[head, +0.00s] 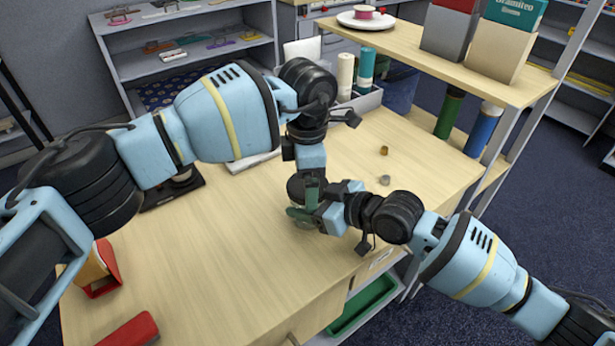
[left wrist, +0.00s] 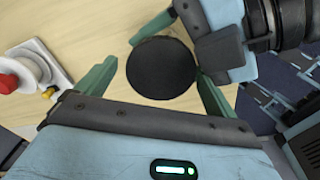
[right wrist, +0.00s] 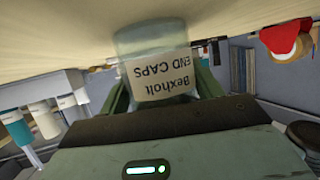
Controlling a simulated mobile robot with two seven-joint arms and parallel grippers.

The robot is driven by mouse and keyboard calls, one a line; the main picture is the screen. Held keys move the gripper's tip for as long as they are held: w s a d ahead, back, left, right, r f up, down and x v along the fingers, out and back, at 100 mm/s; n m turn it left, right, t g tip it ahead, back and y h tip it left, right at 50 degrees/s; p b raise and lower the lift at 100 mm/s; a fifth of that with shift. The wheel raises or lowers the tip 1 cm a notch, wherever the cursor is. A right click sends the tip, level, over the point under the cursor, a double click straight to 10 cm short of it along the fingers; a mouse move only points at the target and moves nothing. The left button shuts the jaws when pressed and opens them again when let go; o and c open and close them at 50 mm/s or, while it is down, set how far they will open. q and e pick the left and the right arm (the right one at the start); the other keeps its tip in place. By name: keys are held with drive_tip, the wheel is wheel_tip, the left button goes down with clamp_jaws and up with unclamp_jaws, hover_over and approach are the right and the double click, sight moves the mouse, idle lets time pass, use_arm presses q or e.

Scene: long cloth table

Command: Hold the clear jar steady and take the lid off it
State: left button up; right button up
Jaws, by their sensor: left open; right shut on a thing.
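The clear jar (right wrist: 155,45) stands on the wooden table, its label reading "Bexholt END CAPS", in the right wrist view. My right gripper (right wrist: 162,90) is shut around its side, a finger on each side. The black round lid (left wrist: 161,67) is on top of the jar, seen from above in the left wrist view. My left gripper (left wrist: 155,85) is open above the jar, with its green fingers on either side of the lid and a gap at the left finger. In the head view, my left gripper (head: 309,192) and right gripper (head: 312,215) meet and mostly hide the jar.
Two small metal pieces, a brass one (head: 384,150) and a grey one (head: 384,180), lie right of the grippers. A red-and-orange item (head: 104,268) and a red case (head: 130,331) lie at the left front. A raised shelf (head: 440,62) stands behind.

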use_arm(q)
drive_tip(key=shift+s, duration=0.1)
drive_tip(key=shift+d+r, duration=0.1)
drive_tip(key=shift+r, duration=2.15)
drive_tip(key=shift+c, duration=0.3)
drive_tip(key=m, duration=0.2)
drive_tip(key=r+m, duration=0.1)
drive_tip(key=m, duration=0.2)
drive_tip(key=shift+r+m, duration=0.3)
drive_tip(key=shift+m, duration=0.1)
drive_tip(key=m, duration=0.2)
drive_tip(key=r+m, duration=0.1)
drive_tip(key=m, duration=0.1)
drive_tip(key=r+m, duration=0.1)
drive_tip(key=m, duration=0.1)
drive_tip(key=shift+m, duration=0.3)
drive_tip(key=shift+f, duration=0.15)
drive_tip(key=shift+f, duration=3.95)
